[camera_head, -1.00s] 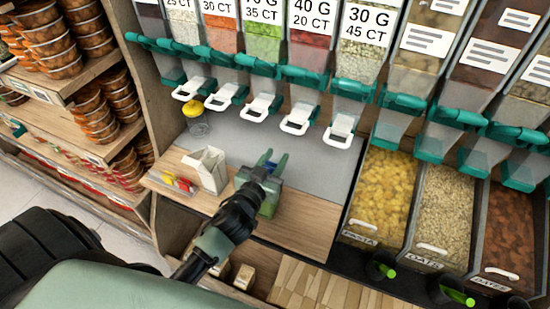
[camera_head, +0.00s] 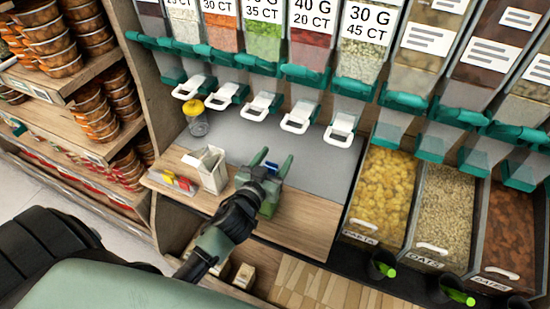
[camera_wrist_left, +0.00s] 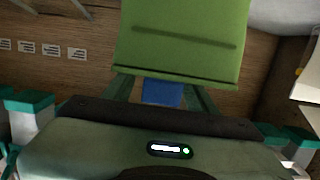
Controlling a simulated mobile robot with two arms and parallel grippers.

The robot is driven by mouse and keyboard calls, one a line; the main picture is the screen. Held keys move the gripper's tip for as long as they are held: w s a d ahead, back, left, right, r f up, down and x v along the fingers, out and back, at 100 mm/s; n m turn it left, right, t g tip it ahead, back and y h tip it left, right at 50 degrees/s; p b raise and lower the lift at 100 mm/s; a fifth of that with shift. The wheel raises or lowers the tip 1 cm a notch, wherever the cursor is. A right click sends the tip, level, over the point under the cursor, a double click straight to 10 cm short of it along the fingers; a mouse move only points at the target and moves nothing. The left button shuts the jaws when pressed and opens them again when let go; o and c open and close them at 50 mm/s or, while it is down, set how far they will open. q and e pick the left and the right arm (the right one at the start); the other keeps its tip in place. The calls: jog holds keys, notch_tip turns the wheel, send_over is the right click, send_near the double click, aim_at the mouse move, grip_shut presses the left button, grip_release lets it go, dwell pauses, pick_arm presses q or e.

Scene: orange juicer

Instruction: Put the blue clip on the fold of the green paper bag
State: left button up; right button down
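In the left wrist view the bag (camera_wrist_left: 185,38) fills the top middle, with a dark crease line and a dark lower edge. The blue clip (camera_wrist_left: 162,92) is at that lower edge, overlapping it in the picture. It also shows as a small blue patch in the head view (camera_head: 271,165). My right gripper is not in view.
A white paper bag (camera_head: 208,168) stands just left, beside a small tray of coloured clips (camera_head: 174,181). A yellow-lidded jar (camera_head: 196,117) is behind. Dispensers with white handles (camera_head: 340,130) hang above the grey mat (camera_head: 310,165). The counter right of the bag is clear.

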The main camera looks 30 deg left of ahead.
pick_arm(q)
jog(key=s, duration=0.4)
jog(key=s+b, duration=0.1)
jog(key=s, duration=0.1)
jog(key=shift+s+d+r, duration=0.2)
jog(key=shift+s+r, duration=0.1)
jog(key=shift+r, duration=0.1)
jog(key=shift+s+r, duration=0.2)
jog(key=shift+s, duration=0.35)
jog(key=shift+s+f, duration=0.1)
